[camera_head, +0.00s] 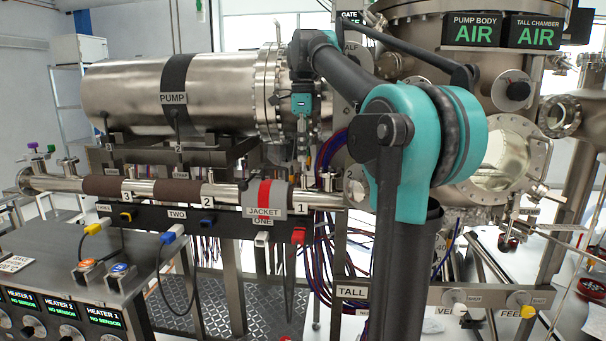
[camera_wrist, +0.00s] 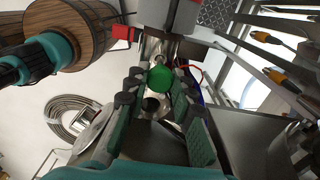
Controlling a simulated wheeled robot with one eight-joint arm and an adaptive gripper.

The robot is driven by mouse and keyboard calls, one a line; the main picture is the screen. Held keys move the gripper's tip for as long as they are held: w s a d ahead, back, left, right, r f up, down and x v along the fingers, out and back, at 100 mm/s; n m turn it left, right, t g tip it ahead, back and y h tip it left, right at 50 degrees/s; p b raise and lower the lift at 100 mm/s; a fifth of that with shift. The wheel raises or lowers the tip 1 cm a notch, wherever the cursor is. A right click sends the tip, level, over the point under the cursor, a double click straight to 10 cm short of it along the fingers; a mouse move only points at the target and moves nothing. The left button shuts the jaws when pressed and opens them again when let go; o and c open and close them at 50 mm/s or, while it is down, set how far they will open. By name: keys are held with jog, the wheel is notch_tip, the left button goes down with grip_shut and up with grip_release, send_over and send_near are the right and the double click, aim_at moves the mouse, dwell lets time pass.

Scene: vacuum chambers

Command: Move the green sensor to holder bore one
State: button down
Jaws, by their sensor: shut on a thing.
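My gripper (camera_wrist: 160,82) shows in the wrist view with its dark padded fingers on both sides of a round green cap, the green sensor (camera_wrist: 160,77). It is shut on the sensor. A metal piece with a dark round opening (camera_wrist: 151,104) shows just below the cap; I cannot tell if this is bore one. In the head view my gripper (camera_head: 303,150) hangs pointing down above the pipe (camera_head: 226,192), near the label 1 (camera_head: 301,209). The sensor is too small or hidden to make out there.
The grey JACKET ONE wrap (camera_head: 264,198) with a red stripe sits on the pipe to the left of label 1. The black PUMP-labelled cylinder strap (camera_head: 176,85) is behind. A red plug (camera_head: 299,235) hangs below.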

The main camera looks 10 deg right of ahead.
jog(key=shift+r, duration=0.95)
jog(key=shift+s+a, duration=0.1)
